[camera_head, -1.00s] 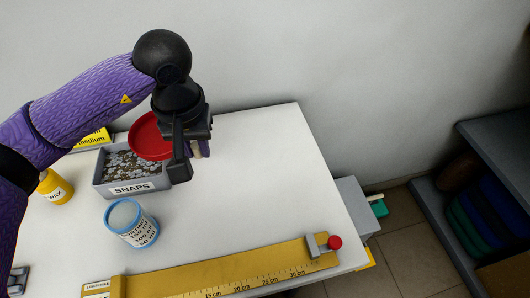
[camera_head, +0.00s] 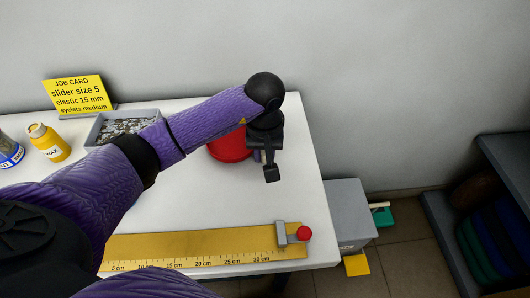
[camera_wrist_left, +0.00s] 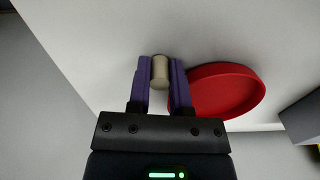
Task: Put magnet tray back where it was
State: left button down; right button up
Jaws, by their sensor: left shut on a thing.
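The magnet tray, a round red dish (camera_head: 230,145), is at the right back of the white table, just left of my left gripper (camera_head: 262,158). In the left wrist view, the gripper's purple fingers (camera_wrist_left: 160,82) are closed on a short beige cylinder (camera_wrist_left: 160,73). The red dish (camera_wrist_left: 225,90) sits beside the right finger, and its join to the cylinder is hidden. The dish has moved along with the gripper. I cannot tell whether it touches the table. My right gripper is out of view.
A grey box of snaps (camera_head: 97,132) stands left of the tray, partly behind my arm. A yellow job card (camera_head: 78,93), a yellow bottle (camera_head: 48,142) and a blue-labelled can (camera_head: 10,152) are farther left. A yellow ruler (camera_head: 190,247) lies along the front.

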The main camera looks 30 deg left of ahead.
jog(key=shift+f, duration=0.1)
pick_arm(q)
jog(key=c, duration=0.7)
grip_release()
jog(key=shift+f, duration=0.1)
jog(key=shift+o, duration=0.8)
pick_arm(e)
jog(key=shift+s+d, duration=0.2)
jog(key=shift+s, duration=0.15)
pick_arm(q)
notch_tip(320, 180, up, 6)
jog(key=shift+p, duration=1)
notch_tip(320, 180, up, 6)
jog(key=p, duration=0.1)
jog(key=shift+r, duration=0.2)
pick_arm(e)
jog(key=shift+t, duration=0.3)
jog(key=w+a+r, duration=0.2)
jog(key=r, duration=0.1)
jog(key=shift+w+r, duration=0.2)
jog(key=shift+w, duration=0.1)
pick_arm(q)
jog(key=shift+s+d, duration=0.1)
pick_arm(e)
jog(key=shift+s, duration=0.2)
